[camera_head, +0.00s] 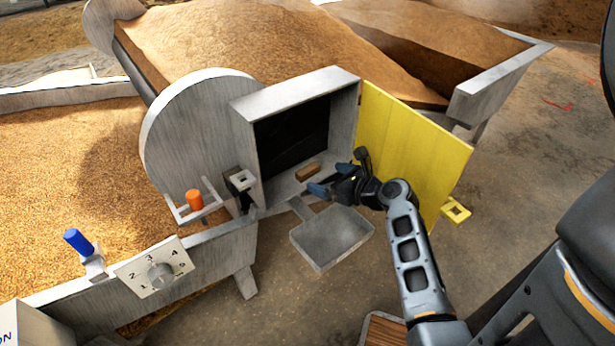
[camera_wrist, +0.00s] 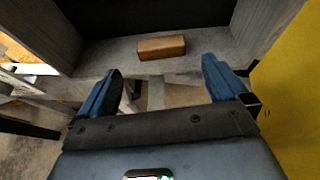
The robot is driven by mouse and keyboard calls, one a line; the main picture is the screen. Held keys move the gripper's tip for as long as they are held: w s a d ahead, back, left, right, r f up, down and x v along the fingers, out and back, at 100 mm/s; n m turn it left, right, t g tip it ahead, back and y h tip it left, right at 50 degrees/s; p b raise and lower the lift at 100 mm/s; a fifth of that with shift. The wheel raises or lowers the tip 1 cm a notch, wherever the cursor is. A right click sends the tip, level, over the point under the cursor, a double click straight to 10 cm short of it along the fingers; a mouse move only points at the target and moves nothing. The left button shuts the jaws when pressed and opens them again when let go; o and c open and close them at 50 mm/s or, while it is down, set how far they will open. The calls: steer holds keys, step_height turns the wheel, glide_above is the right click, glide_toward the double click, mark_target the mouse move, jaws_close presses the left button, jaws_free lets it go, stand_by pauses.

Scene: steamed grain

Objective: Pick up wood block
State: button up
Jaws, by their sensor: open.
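The wood block (camera_head: 308,172) is a small brown bar lying on the floor of an open grey cabinet (camera_head: 296,97), near its front edge. In the wrist view the wood block (camera_wrist: 162,47) lies crosswise, ahead of and roughly centred between my fingers. My gripper (camera_head: 331,178) is at the cabinet's opening, in front of the block. In the wrist view my gripper (camera_wrist: 160,82) shows two blue fingers spread wide apart with nothing held between them. The block is apart from both fingers and fully visible there.
A yellow door (camera_head: 411,150) stands open at the cabinet's right, close to my arm. A grey tray (camera_head: 332,238) sits below the opening. An orange cylinder (camera_head: 194,199) and a blue handle (camera_head: 78,242) are at left, by a numbered dial (camera_head: 160,276). The cabinet walls flank the opening.

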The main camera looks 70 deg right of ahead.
mark_target(311, 171)
steer(key=shift+w+d+f+m, duration=0.15)
steer(key=shift+w+d+f, duration=0.05)
steer(key=shift+w+d, duration=0.25)
steer(key=shift+w+d+f+m, duration=0.15)
steer(key=shift+w+d, duration=0.2)
steer(key=shift+d, duration=0.05)
steer(key=shift+b+x, duration=0.75)
steer(key=shift+x, duration=2.05)
steer(key=shift+w+a, duration=0.1)
steer(key=shift+a, duration=0.15)
steer(key=shift+c, duration=0.2)
steer(key=c, duration=0.9)
